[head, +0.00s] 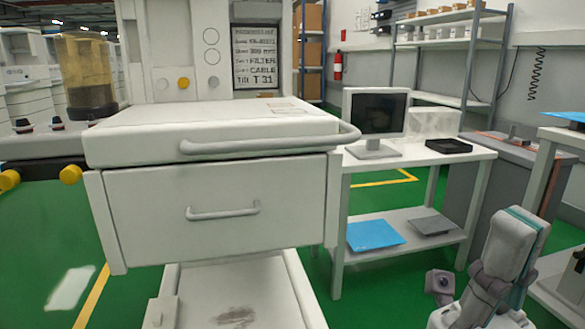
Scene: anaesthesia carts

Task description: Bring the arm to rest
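My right arm rises from the bottom right corner, with its pale grey and teal end part, the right gripper (512,248), pointing upward. It is in front of the bench and floor and touches nothing that I can see. Its fingers do not show clearly enough to tell whether they are open or shut. My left gripper is not in view. The white anaesthesia cart (205,140) stands close in front, with its drawer (215,205) shut and a screen (257,57) of text above.
Right of the cart, a white workbench (445,158) carries a monitor (375,112) and a black tray (448,146). A blue sheet (373,235) lies on its lower shelf. A grey cabinet (500,185) stands right of it. Green floor (380,295) shows between cart and arm.

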